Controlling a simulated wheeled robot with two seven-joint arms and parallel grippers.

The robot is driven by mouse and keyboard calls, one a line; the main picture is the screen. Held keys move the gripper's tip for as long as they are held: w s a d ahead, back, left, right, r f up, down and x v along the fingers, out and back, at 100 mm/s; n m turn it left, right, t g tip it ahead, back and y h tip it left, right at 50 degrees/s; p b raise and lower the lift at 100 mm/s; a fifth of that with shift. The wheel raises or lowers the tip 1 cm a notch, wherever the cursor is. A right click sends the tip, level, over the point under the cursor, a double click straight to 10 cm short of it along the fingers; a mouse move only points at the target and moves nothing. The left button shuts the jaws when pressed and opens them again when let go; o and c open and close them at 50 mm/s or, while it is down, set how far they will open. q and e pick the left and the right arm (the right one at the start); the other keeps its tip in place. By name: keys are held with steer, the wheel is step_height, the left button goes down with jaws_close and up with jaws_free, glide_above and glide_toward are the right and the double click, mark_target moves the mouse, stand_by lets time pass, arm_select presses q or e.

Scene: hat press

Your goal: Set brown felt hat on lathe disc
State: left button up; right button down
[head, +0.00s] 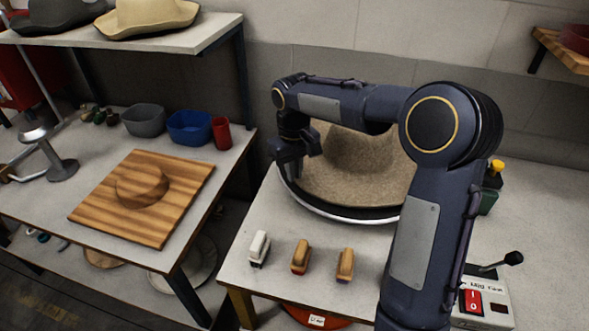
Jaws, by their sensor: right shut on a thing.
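The brown felt hat (338,185) sits over the round lathe disc on the right table, its crown partly behind my right arm. The lathe disc (335,216) shows as a dark rim with a pale edge below the brim. My right gripper (293,170) is at the left edge of the hat, shut on its brim. The fingertips are partly hidden, and I cannot tell whether the hat rests fully on the disc. My left gripper is not in view.
Several small brushes (300,257) lie along the right table's front. A switch box (484,303) with a lever stands at front right. A wooden hat block board (143,197) lies on the left table near grey and blue bowls (190,127). A shelf (150,42) holds other hats.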

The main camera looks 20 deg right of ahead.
steer(key=shift+f+b, duration=0.35)
steer(key=shift+f, duration=0.4)
steer(key=c, duration=1.4)
jaws_free()
steer(key=shift+c, duration=0.2)
steer(key=shift+r, duration=0.1)
step_height(320, 180, up, 7)
steer(key=shift+r, duration=0.4)
